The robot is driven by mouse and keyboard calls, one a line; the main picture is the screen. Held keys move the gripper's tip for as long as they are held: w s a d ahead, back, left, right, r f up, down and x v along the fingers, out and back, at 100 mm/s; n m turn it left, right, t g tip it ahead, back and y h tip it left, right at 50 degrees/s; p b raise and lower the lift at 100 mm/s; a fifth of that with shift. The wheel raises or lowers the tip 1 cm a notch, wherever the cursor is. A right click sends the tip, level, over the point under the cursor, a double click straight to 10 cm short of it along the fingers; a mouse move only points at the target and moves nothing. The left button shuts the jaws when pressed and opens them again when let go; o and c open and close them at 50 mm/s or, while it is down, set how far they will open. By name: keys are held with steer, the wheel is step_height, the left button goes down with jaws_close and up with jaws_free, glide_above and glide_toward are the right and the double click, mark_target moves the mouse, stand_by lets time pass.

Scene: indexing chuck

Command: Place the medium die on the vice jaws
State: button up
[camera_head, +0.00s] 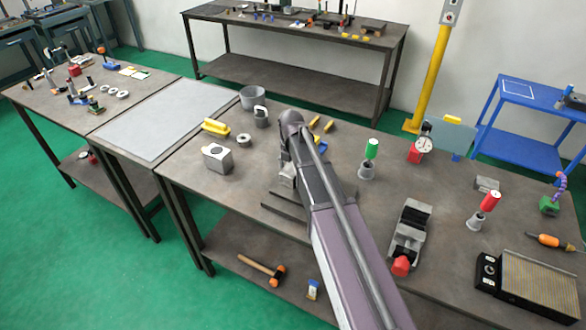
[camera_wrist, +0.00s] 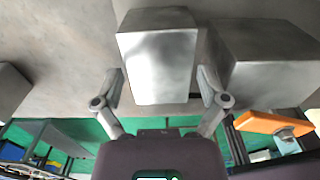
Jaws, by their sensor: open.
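In the wrist view a grey metal block (camera_wrist: 158,62), which looks like the medium die, stands between the fingers of my gripper (camera_wrist: 161,90). The fingers are open on either side of it, and I cannot tell whether either touches it. A wider grey block (camera_wrist: 265,65) is close on the right, and part of another grey block (camera_wrist: 10,88) shows at the left edge. In the head view my own arm largely hides this area. The grey vice (camera_head: 411,232), with a red knob at its near end, stands on the bench to the right of my arm; its jaws look empty.
A grey block with a round hole (camera_head: 217,158), a yellow part (camera_head: 215,126) and a ring (camera_head: 243,140) lie to the left. A red-topped holder (camera_head: 485,207) and a ribbed unit (camera_head: 535,283) stand right of the vice. Bench space between arm and vice is mostly clear.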

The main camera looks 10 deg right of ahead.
mark_target(292, 169)
steer(key=shift+r+p, duration=4.35)
steer(key=shift+r, duration=0.35)
steer(key=shift+s, duration=0.1)
steer(key=shift+s+d+m, duration=0.2)
steer(key=shift+s+m, duration=0.2)
steer(key=shift+m, duration=0.2)
steer(key=shift+s+d+m, duration=0.2)
steer(key=shift+s+m, duration=0.2)
steer(key=shift+m, duration=0.2)
steer(key=s+d+m, duration=0.3)
steer(key=s+m, duration=0.6)
steer(key=m, duration=0.4)
steer(key=s+d+m, duration=0.3)
steer(key=s+m, duration=0.5)
steer(key=m, duration=0.5)
steer(key=shift+s, duration=0.4)
